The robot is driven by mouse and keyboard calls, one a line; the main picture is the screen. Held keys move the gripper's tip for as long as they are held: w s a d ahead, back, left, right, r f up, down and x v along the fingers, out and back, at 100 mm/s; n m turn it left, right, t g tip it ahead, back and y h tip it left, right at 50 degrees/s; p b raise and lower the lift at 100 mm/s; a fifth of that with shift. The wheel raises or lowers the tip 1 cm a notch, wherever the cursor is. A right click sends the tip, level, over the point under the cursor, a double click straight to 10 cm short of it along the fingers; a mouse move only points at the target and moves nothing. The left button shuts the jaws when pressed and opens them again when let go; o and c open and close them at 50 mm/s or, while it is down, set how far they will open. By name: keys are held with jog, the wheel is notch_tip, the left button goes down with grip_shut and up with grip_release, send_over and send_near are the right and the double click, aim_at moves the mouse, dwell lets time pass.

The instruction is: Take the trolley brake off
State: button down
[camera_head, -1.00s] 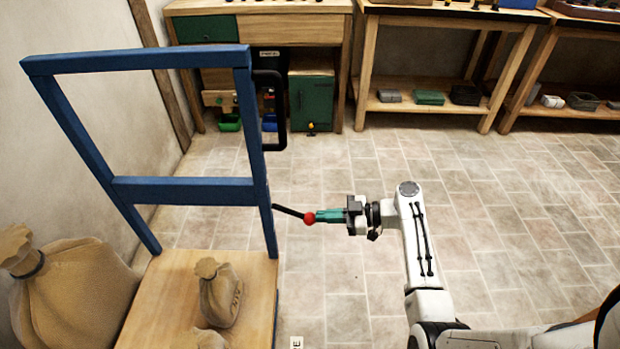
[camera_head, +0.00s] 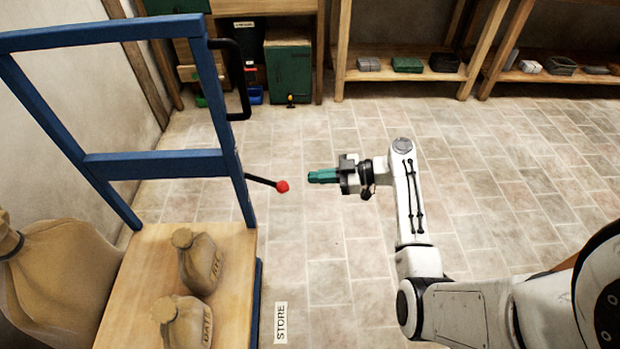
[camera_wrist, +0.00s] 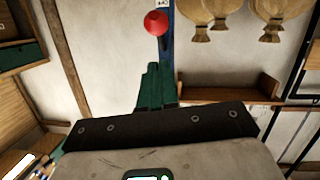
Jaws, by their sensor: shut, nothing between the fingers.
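The trolley (camera_head: 157,164) has a blue upright frame and a wooden deck (camera_head: 150,262), at the left of the head view. A black brake lever with a red ball knob (camera_head: 282,186) sticks out to the right from the frame's right post and tilts slightly down. The red knob (camera_wrist: 156,22) also shows at the top of the wrist view, beyond the fingertips. My gripper (camera_head: 312,177) is shut and empty, its green fingers pointing left at the knob. A small gap of floor shows between them. In the wrist view the fingers (camera_wrist: 152,88) are together.
Small tan sacks (camera_head: 198,262) lie on the deck, and a large sack (camera_head: 62,265) stands at its left. A black handle (camera_head: 238,80) juts from the right post. A bench with a green cabinet (camera_head: 288,70) stands behind. The tiled floor (camera_head: 330,245) is clear right of the trolley.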

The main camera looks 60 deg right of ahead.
jog(key=f+v, duration=0.1)
jog(key=v, duration=0.5)
jog(key=shift+s+d+r, duration=0.2)
jog(key=shift+s+r, duration=0.05)
jog(key=shift+s, duration=0.2)
jog(key=s+a+f+m+g+h, duration=0.1)
jog(key=s+a+f+m+g, duration=0.15)
jog(key=a, duration=0.45)
jog(key=s+a+f+m+g+h, duration=0.1)
jog(key=s+a+f+g, duration=0.25)
jog(key=a, duration=0.25)
jog(key=s+a+f+m+g+h, duration=0.1)
jog(key=s+a+f+g+h, duration=0.1)
jog(key=a+f+g, duration=0.35)
jog(key=s+a+r+m+h, duration=0.4)
jog(key=s+r, duration=0.2)
jog(key=s, duration=0.2)
notch_tip(320, 180, up, 15)
jog(key=p, duration=1.4)
jog(key=shift+w, duration=0.15)
